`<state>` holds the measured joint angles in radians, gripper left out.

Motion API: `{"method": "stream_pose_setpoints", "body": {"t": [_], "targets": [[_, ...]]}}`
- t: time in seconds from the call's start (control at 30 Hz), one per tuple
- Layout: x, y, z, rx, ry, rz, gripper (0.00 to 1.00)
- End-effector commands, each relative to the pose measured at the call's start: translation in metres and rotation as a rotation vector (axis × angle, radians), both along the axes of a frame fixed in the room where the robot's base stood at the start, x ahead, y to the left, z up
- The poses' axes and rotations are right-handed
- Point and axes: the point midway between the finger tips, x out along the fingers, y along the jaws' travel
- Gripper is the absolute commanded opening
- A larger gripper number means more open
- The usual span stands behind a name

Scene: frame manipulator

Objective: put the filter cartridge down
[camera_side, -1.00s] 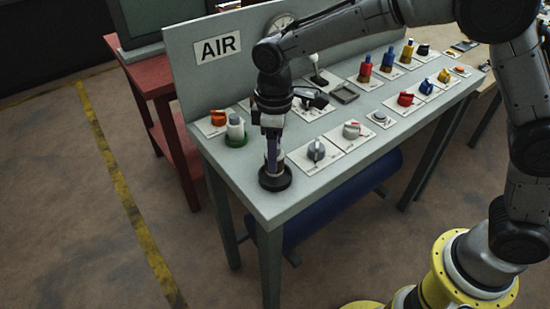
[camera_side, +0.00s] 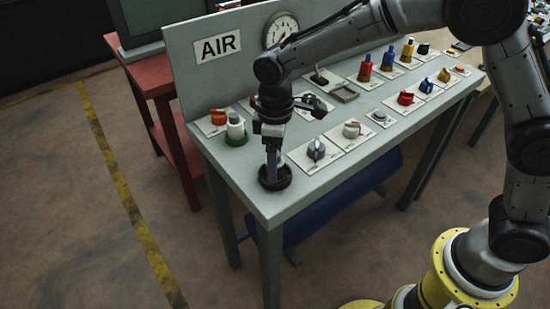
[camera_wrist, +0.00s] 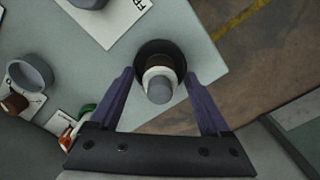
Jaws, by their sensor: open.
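The filter cartridge (camera_wrist: 159,82) stands in a black round holder (camera_side: 275,179) at the near left corner of the grey bench. In the wrist view it has a grey round end, a pale collar and a brown body inside the dark ring. My gripper (camera_wrist: 160,79) is open, with one purple finger on each side of the cartridge and visible gaps between. In the side view my gripper (camera_side: 272,172) points down over the holder, and its finger hides most of the cartridge.
A white and green knob (camera_side: 236,130) and an orange knob (camera_side: 218,117) stand behind the holder. A grey knob (camera_side: 316,150) is on a plate to its right. The bench edge is close in front. A gauge (camera_side: 281,30) is on the back panel.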

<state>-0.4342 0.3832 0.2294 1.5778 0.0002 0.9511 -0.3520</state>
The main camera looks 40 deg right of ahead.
Motion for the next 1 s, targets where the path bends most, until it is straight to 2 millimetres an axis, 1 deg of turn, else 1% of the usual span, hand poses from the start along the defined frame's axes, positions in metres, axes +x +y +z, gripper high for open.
{"method": "stream_pose_setpoints", "body": {"t": [0.17, 0.27, 0.5, 0.7, 0.83, 1.0], "targets": [[0.0, 0.0, 0.006, 0.001, -0.002, 0.0, 0.81], [0.001, 0.0, 0.019, 0.002, -0.004, 0.0, 0.81], [0.001, 0.001, 0.068, 0.003, -0.006, 0.0, 0.81], [0.0, 0.0, 0.104, 0.002, -0.004, 0.0, 0.81], [0.0, 0.0, 0.117, 0.001, -0.002, 0.0, 0.81], [0.0, 0.0, 0.124, 0.001, -0.001, 0.0, 0.81]]}}
